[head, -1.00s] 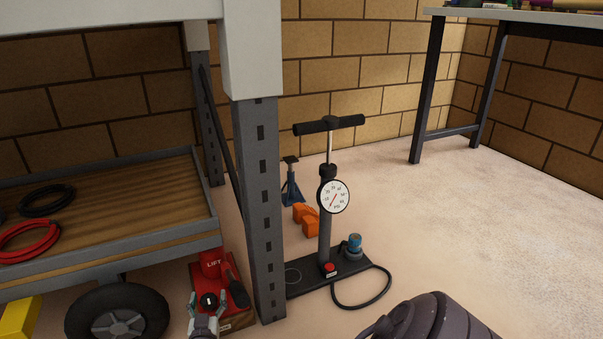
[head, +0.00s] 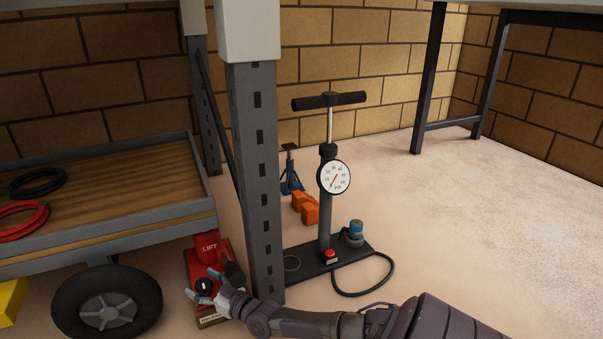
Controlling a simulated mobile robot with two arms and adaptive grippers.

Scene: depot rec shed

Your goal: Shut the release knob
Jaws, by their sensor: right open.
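A red jack (head: 207,246) marked LIFT stands on the floor at lower left, just left of the grey post. Its release knob (head: 204,287) is a small black round knob with a pale mark, low on the jack's front above a lettered plate. My right gripper (head: 203,283) comes in from the lower right, past the foot of the post. It is open, with its fingertips around the knob in the picture. Whether they touch it I cannot tell. The fingers and wrist hide part of the jack's lower right side. My left gripper is not in view.
The grey post (head: 255,170) rises close beside the jack and my right forearm. A wheeled cart (head: 190,231) with a black tyre (head: 107,303) stands at left. A floor pump (head: 325,215) with a hose stands right of the post. Floor at right is clear.

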